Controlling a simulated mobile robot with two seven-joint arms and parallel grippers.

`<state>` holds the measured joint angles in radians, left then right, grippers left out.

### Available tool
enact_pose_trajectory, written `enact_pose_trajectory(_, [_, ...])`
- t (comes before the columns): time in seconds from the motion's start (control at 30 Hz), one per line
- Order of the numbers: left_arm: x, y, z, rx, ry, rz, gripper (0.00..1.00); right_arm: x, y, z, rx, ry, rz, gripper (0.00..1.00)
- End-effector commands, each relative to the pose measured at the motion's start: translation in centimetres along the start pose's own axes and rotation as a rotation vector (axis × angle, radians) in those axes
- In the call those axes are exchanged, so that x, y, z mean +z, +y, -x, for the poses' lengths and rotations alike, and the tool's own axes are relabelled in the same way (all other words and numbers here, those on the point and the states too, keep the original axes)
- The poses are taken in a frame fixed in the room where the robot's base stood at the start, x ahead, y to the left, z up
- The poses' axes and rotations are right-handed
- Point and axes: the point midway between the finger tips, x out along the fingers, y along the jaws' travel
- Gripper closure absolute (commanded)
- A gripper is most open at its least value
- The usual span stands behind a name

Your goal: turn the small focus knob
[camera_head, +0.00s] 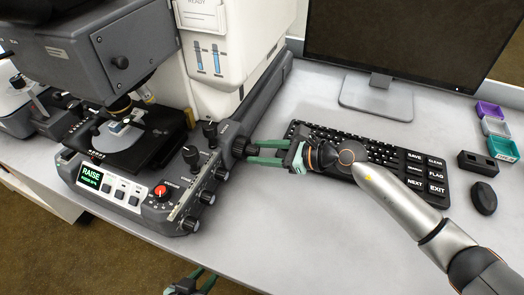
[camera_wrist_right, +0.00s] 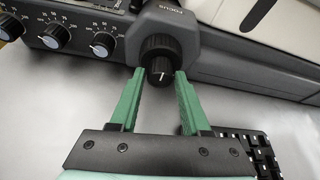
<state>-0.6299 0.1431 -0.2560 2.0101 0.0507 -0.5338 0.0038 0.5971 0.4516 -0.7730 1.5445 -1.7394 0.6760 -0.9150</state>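The small focus knob (camera_wrist_right: 161,70) is a black ribbed cylinder with a white mark on its face. It sits in front of the wider black ring of the focus control (camera_wrist_right: 160,46) on the microscope's side. In the head view the focus control (camera_head: 240,147) is at the arm's end of the grey housing. My right gripper (camera_head: 257,152) has its green fingers on either side of the small knob, with narrow gaps showing in the right wrist view (camera_wrist_right: 160,76); contact is not clear. My left gripper (camera_head: 204,275) is at the bottom edge, its fingers apart and empty, away from the microscope.
The control panel (camera_head: 128,190) with a RAISE display and several side knobs (camera_head: 207,197) is left of the focus control. A black keyboard (camera_head: 400,155) lies under my right wrist. A monitor (camera_head: 400,40), a mouse (camera_head: 483,198) and small trays (camera_head: 503,149) stand right. The front table is clear.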

Motion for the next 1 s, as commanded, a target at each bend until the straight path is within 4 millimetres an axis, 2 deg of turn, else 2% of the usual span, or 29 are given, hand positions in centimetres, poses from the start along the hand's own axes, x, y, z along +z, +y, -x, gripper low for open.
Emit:
enact_pose_trajectory(0.03, [-0.08,-0.04,-0.02,-0.001,0.001,0.000,0.62,-0.02,0.01,0.01,0.000,0.000,0.000,0.60])
enact_pose_trajectory(0.4, [-0.45,-0.15,-0.13,-0.002,0.008,-0.002,0.62,-0.03,0.00,0.03,0.000,0.000,-0.001,1.00])
enact_pose_trajectory(0.77, [-0.37,-0.16,-0.15,-0.002,0.008,-0.002,0.62,-0.05,-0.04,0.02,0.006,0.001,-0.016,1.00])
enact_pose_trajectory(1.0, [0.19,-0.11,-0.21,-0.002,0.001,0.000,0.62,-0.12,-0.15,0.00,0.044,0.001,-0.111,1.00])
